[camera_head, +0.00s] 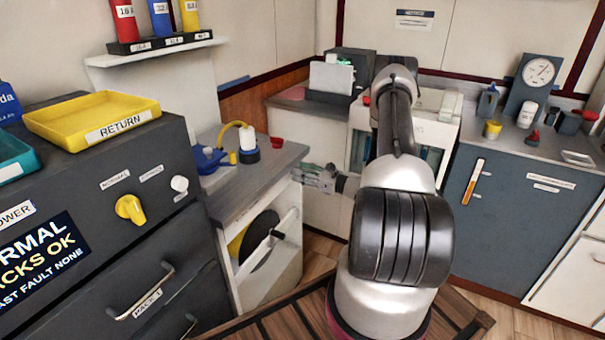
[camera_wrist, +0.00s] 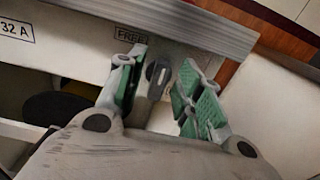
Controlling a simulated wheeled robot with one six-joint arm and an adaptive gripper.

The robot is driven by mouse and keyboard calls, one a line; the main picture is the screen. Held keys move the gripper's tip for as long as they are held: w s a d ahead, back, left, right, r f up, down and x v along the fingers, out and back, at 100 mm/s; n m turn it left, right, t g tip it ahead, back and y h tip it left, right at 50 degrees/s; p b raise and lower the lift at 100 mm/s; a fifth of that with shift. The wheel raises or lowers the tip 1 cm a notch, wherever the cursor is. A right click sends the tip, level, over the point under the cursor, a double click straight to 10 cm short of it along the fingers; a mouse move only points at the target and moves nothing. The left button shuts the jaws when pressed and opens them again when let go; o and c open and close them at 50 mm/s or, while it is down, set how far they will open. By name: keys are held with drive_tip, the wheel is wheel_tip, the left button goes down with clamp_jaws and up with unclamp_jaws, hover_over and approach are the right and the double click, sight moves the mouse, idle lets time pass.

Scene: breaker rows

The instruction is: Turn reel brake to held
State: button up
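The reel brake shows in the wrist view as a small dark grey lever (camera_wrist: 157,78) on the pale cabinet front, close to a label reading FREE (camera_wrist: 130,35). My gripper (camera_wrist: 160,90) is open, with one green-padded finger on each side of the lever. There seems to be a gap between the lever and both pads. In the head view my gripper (camera_head: 312,178) is at the right side of the reel cabinet, near its top edge. The brake itself cannot be made out there. The reel (camera_head: 260,238) is a dark disc with yellow behind it inside the open cabinet.
A crank-like bar (camera_head: 280,235) crosses the reel opening. A dark panel with a yellow knob (camera_head: 130,208) stands left. Wood floor shows right of the reel cabinet.

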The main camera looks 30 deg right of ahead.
clamp_jaws()
drive_tip(key=shift+w+d+f+m, duration=0.1)
drive_tip(key=shift+m, duration=4.4)
drive_tip(key=shift+d+f+m, duration=0.1)
drive_tip(key=shift+m, duration=4.4)
unclamp_jaws()
